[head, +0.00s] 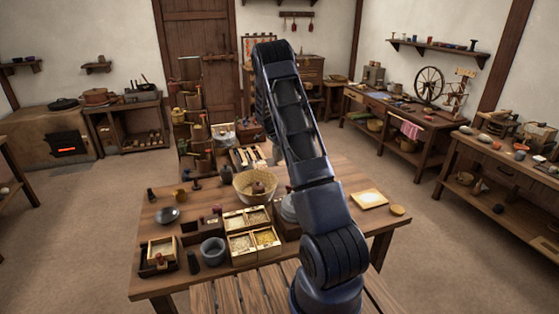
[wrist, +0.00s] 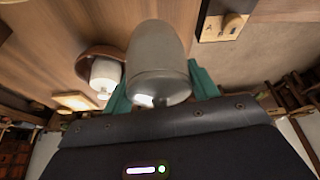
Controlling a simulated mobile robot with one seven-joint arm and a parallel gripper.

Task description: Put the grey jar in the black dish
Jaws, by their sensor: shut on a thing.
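In the wrist view the grey jar (wrist: 158,52) sits between the two teal fingers of my gripper (wrist: 160,84), which is shut on it. The jar looks smooth and rounded, with a narrower bright end toward my wrist. Wooden surface shows behind it. In the head view my arm hides the gripper and most of what it holds. A small dark round dish (head: 167,215), which looks like the black dish, lies at the left part of the table, apart from my arm. I cannot make out this dish in the wrist view.
The table (head: 150,282) is crowded: a wicker basket (head: 246,193), sectioned grain boxes (head: 242,246), a grey mortar (head: 213,251) and dark weights. A pale square board (head: 369,200) lies at right. The wrist view shows a brown bowl (wrist: 86,66) with a white thing, close beside the jar.

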